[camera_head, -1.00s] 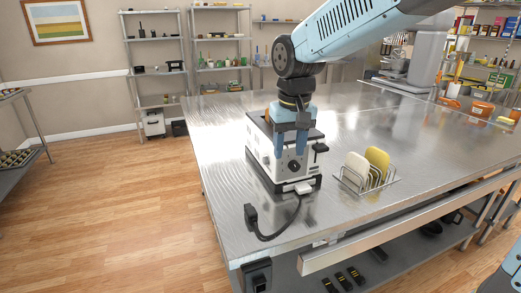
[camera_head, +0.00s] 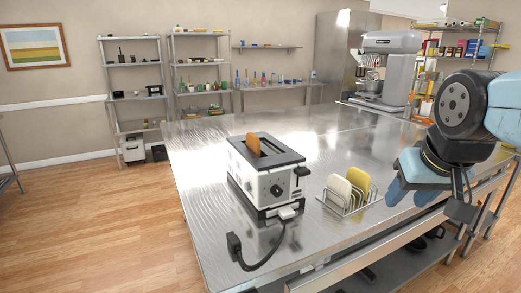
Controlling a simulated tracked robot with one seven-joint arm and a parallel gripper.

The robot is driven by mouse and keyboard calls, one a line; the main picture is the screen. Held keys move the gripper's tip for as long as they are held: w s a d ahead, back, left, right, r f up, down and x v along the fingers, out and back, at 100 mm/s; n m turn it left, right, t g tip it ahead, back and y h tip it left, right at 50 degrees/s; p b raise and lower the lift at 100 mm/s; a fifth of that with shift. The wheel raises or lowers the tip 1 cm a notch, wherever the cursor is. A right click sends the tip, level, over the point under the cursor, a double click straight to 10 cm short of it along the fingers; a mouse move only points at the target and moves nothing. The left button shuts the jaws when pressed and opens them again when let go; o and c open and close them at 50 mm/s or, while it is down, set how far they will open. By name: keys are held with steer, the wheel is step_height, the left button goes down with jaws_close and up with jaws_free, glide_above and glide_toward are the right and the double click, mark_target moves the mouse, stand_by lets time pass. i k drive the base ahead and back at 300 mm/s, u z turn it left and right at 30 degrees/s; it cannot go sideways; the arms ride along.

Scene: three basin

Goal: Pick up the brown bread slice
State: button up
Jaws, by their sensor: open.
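The brown bread slice (camera_head: 254,144) stands upright in a slot of the white and black toaster (camera_head: 265,186). Only its upper part shows above the slot. The toaster stands on the steel table. My gripper (camera_head: 408,190) is at the right side of the view, beyond the bread rack and well apart from the toaster. It is open, with nothing seen between its blue fingers.
A wire rack (camera_head: 347,210) holds a white slice (camera_head: 338,186) and a yellow slice (camera_head: 359,180), right of the toaster. A black cord (camera_head: 262,258) runs over the table's front. A mixer (camera_head: 388,65) stands at the back.

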mark_target(253, 142)
steer(key=u, duration=0.7)
steer(key=i, duration=0.1)
steer(key=z, duration=2.6)
steer(key=k, duration=1.7)
steer(key=u, duration=1.65)
steer(key=i, duration=0.85)
steer(key=u, duration=0.1)
